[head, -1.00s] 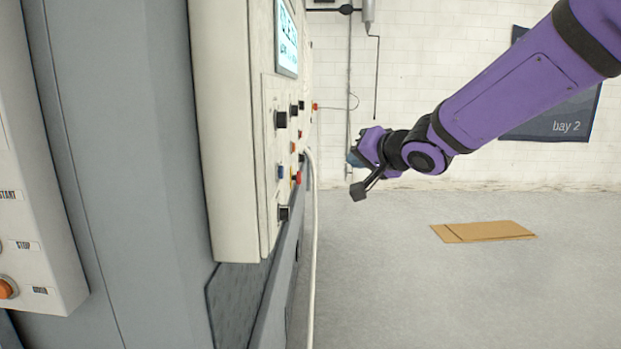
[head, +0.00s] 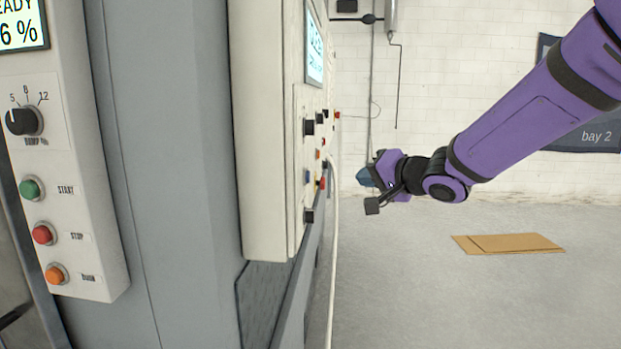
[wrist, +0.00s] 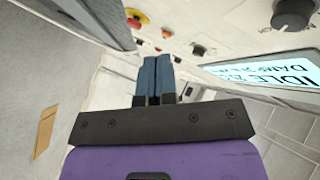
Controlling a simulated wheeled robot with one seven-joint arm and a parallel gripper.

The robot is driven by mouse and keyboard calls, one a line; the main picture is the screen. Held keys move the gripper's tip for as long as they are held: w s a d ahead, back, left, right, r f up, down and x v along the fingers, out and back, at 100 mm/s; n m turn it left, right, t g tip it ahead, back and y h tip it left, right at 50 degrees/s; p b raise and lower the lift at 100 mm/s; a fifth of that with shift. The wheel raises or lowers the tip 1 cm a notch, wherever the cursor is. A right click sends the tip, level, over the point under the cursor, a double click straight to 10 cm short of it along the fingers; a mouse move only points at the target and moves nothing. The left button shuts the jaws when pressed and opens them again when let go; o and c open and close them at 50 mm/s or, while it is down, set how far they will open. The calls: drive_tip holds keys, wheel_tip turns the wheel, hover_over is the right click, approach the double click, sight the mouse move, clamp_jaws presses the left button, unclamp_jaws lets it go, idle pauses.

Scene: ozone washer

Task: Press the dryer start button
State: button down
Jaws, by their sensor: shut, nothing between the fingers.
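A panel at the left of the head view has a green button (head: 32,188) labelled START, with a red STOP button (head: 44,234) and an orange button (head: 56,273) below it. No label naming the dryer is readable. My gripper (head: 366,177) is far to the right of this panel, beside a second control panel (head: 268,130) seen edge-on. Its blue fingers (wrist: 158,75) are together and empty in the wrist view. They point towards the second panel's face, apparently without touching it. The START button is not in the wrist view.
The second panel carries a lit display (wrist: 275,75), a black knob (wrist: 293,12) and a red-on-yellow button (wrist: 136,17). A pale hose (head: 333,250) hangs beside it. Cardboard (head: 508,243) lies on the floor at right. Open floor surrounds it.

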drive_tip(key=a, duration=0.7)
drive_tip(key=shift+a, duration=0.4)
drive_tip(key=shift+w+a, duration=0.1)
drive_tip(key=shift+a, duration=0.05)
idle(1.7)
drive_tip(key=shift+a, duration=0.25)
drive_tip(key=shift+a, duration=0.55)
idle(0.8)
drive_tip(key=shift+d, duration=0.95)
drive_tip(key=shift+d, duration=2.5)
